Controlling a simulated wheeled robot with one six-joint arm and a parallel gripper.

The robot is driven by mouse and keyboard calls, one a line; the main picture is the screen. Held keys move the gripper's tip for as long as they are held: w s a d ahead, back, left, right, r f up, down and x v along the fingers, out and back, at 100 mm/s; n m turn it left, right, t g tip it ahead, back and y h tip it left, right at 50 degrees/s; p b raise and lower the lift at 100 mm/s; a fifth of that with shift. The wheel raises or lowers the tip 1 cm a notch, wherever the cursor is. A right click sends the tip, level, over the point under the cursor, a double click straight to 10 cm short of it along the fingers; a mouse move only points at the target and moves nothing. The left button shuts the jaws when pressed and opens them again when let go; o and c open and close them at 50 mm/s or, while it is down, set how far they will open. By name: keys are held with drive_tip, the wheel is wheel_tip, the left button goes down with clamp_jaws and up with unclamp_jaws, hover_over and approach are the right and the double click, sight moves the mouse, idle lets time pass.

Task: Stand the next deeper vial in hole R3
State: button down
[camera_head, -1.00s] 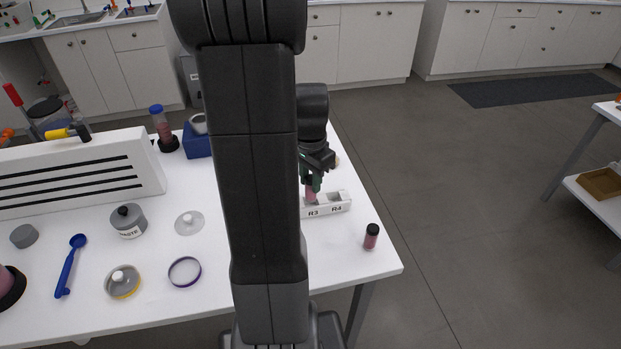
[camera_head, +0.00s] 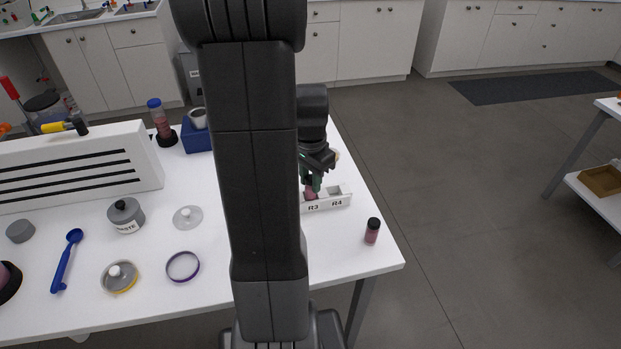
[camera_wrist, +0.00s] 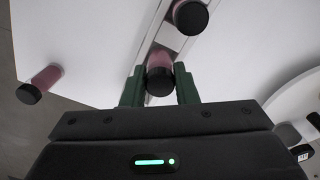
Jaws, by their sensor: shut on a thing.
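My gripper (camera_head: 315,184) is shut on a pink vial (camera_wrist: 159,62) with a black cap. In the head view this vial (camera_head: 311,194) is at the R3 position of the white rack (camera_head: 326,204), its lower end seemingly in the hole; how deep it sits cannot be told. Hole R4 (camera_head: 336,191) looks empty. A second black-capped pink vial (camera_wrist: 188,14) stands in the rack just beyond, in the wrist view. Another darker pink vial (camera_head: 372,232) stands upright on the table right of the rack; it also shows in the wrist view (camera_wrist: 42,82). My arm hides the rack's left part.
On the table (camera_head: 330,262) left of my arm are a grey WASTE jar (camera_head: 126,215), glass lids (camera_head: 188,217), a purple ring (camera_head: 183,266), a blue scoop (camera_head: 66,260) and a slotted white block (camera_head: 80,168). The table's right edge is close to the rack and loose vial.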

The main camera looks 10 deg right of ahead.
sight(310, 178)
drive_tip(key=shift+f+b, duration=0.65)
drive_tip(key=shift+f, duration=0.2)
drive_tip(key=c, duration=1.1)
unclamp_jaws()
drive_tip(key=shift+o, duration=0.2)
drive_tip(key=shift+r, duration=0.2)
wheel_tip(310, 178, up, 14)
drive_tip(key=shift+f, duration=0.25)
drive_tip(key=shift+f, duration=0.1)
wheel_tip(310, 178, down, 14)
drive_tip(key=shift+r, duration=0.45)
drive_tip(key=shift+r, duration=0.1)
